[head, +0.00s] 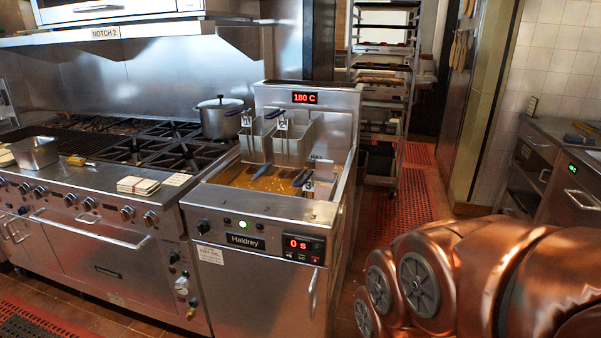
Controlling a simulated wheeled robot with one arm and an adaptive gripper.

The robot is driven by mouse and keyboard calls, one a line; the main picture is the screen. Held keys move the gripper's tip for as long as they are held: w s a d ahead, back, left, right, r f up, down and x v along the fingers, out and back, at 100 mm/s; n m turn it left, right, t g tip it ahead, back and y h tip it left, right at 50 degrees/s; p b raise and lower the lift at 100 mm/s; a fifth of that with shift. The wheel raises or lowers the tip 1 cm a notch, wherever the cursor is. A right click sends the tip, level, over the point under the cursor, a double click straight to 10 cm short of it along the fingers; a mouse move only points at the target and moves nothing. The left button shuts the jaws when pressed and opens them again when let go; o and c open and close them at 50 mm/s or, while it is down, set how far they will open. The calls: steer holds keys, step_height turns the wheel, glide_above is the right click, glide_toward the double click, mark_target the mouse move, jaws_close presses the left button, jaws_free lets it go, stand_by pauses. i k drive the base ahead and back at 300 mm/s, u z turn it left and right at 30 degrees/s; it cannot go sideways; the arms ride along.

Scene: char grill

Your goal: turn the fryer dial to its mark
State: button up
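The steel fryer (262,210) stands at the middle of the head view, labelled "Haldrey". A small black dial (203,226) sits at the left end of its front panel. The dial's pointer and any mark around it are too small to read. A lit green lamp (242,224) is to the right of the dial. A red display (304,98) on the fryer's back reads 180 C. The timer (303,247) at the panel's right reads 0 s. My copper-coloured arm fills the lower right, apart from the fryer. My gripper is not in view.
Two fry baskets (292,146) hang at the back of the oil well. A range with black grates (155,150), a pot (220,118) and several knobs adjoins on the left. A "NOTCH 2" sign (105,33) hangs above. The red-matted aisle (402,215) is right of the fryer.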

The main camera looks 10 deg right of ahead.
mark_target(203, 227)
steer(key=z, duration=0.05)
steer(key=i, duration=0.65)
steer(key=u, duration=1.6)
